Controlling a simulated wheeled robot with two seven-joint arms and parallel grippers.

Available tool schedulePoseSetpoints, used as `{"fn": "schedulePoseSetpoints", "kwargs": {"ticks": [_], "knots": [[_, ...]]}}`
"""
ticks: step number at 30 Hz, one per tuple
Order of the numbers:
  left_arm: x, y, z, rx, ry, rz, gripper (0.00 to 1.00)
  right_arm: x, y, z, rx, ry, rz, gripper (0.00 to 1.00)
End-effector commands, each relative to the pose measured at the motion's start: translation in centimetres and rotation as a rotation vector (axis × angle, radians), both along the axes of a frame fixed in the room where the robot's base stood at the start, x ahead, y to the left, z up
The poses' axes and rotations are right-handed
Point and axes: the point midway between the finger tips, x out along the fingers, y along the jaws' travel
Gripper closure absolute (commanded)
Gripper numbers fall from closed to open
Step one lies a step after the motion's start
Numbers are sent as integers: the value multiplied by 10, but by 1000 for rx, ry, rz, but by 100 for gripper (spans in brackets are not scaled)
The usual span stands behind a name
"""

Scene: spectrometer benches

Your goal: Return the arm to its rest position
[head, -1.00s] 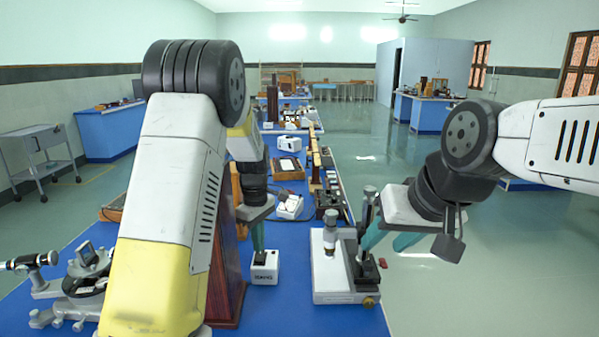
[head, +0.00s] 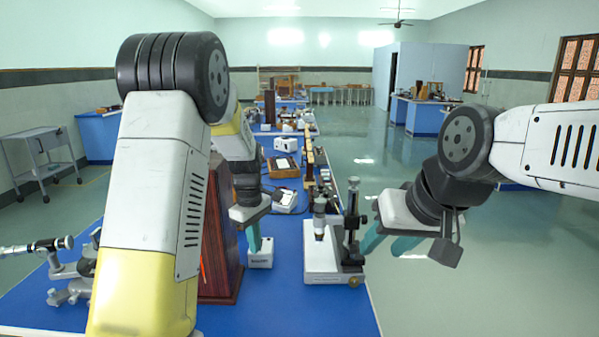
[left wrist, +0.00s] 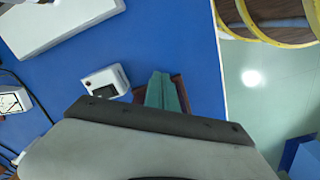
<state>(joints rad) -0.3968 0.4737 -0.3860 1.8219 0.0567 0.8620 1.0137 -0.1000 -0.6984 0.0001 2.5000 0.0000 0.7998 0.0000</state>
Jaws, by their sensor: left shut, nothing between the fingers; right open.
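My left gripper (head: 254,238) has its teal fingers together, pointing down just above or behind a small white box (head: 261,256) on the blue table. In the left wrist view the closed fingers (left wrist: 164,92) are empty and the white box (left wrist: 106,82) lies to their left, apart from them. My right gripper (head: 386,243) is open and empty, its two teal fingers spread, to the right of the white-based microscope instrument (head: 330,264) near the table's right edge. Both arms are raised over or beside the table.
A tall dark wooden cabinet (head: 218,245) stands close beside my left arm. A metal optical instrument (head: 62,270) is at the left. More instruments line the table behind. A grey trolley (head: 42,158) stands at far left. The floor at the right (head: 480,270) is clear.

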Motion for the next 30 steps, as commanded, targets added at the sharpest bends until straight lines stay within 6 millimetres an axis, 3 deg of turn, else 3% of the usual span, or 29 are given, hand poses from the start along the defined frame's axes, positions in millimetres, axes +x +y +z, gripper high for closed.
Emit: {"fn": "schedulePoseSetpoints", "kwargs": {"ticks": [8, 14, 17, 24, 30], "knots": [[-20, 3, 34, -50, -52, -93, 100, 0, 0, 0, 0, -1, 0, 57], [-47, 7, 70, -91, -123, -214, 100, 0, 0, 0, 0, -1, 0, 57], [-68, 10, 94, -107, -180, -304, 100, 0, 0, 0, 0, -1, 0, 57], [-146, 16, 151, -85, -373, -604, 100, 0, 0, 0, 0, -1, 0, 57], [-208, 20, 171, 21, -513, -839, 100, 0, 0, 0, 0, -1, 0, 57]]}}
